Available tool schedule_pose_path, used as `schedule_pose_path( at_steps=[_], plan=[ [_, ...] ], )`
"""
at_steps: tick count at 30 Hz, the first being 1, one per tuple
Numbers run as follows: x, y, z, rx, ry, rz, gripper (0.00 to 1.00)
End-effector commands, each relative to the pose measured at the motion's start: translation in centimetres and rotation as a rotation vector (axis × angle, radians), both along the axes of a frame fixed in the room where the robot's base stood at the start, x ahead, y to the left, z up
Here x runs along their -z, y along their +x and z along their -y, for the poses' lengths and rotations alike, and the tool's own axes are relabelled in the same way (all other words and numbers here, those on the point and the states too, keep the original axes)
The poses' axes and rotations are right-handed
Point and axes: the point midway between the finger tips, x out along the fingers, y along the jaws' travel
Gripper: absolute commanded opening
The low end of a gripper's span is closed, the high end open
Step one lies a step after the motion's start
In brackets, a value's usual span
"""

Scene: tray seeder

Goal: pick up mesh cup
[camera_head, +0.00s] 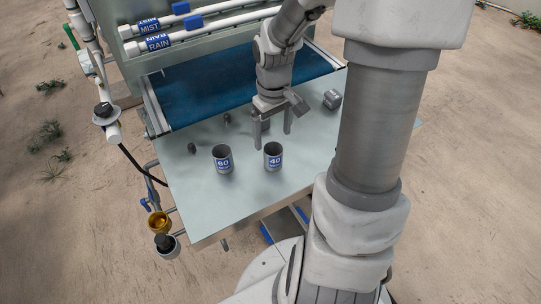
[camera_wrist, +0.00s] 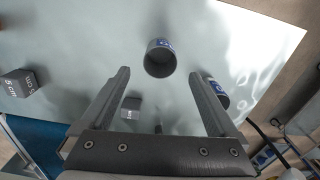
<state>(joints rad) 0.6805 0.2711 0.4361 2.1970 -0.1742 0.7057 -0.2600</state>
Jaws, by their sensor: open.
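Two grey, open-topped cups with blue labels stand upright on the metal table: one marked 60 (camera_head: 223,159), one marked 40 (camera_head: 272,156). The pictures do not show which is the task's mesh cup. My gripper (camera_head: 272,138) points down over the table, just behind the 40 cup, with its fingers apart and empty. In the wrist view, one cup (camera_wrist: 160,58), seemingly the 40 one, lies ahead of and between the fingertips (camera_wrist: 164,75). The other cup (camera_wrist: 219,90) is partly hidden by the right finger.
A grey block (camera_head: 332,99) marked 5 cm in the wrist view (camera_wrist: 18,83) sits at the table's right. A smaller grey block (camera_wrist: 131,107) lies between the fingers in the wrist view. Small dark pieces (camera_head: 191,147) lie left. A blue belt (camera_head: 205,90) runs behind. The table's front is clear.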

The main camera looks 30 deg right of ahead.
Motion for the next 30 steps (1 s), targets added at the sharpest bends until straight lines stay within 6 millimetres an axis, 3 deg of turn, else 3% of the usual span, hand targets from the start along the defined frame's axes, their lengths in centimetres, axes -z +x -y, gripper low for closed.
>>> schedule_pose_path(
  at_steps=[3, 11, 21, 30],
  plan=[
    [2.6, -0.1, 0.0, 0.0, 0.002, -0.003, 0.95],
    [4.5, -0.1, 0.0, 0.0, 0.0, -0.001, 0.95],
    [9.1, -0.3, 0.0, 0.001, 0.001, -0.002, 0.95],
    [9.4, -0.3, 0.0, 0.001, -0.001, 0.0, 0.95]
  ],
)
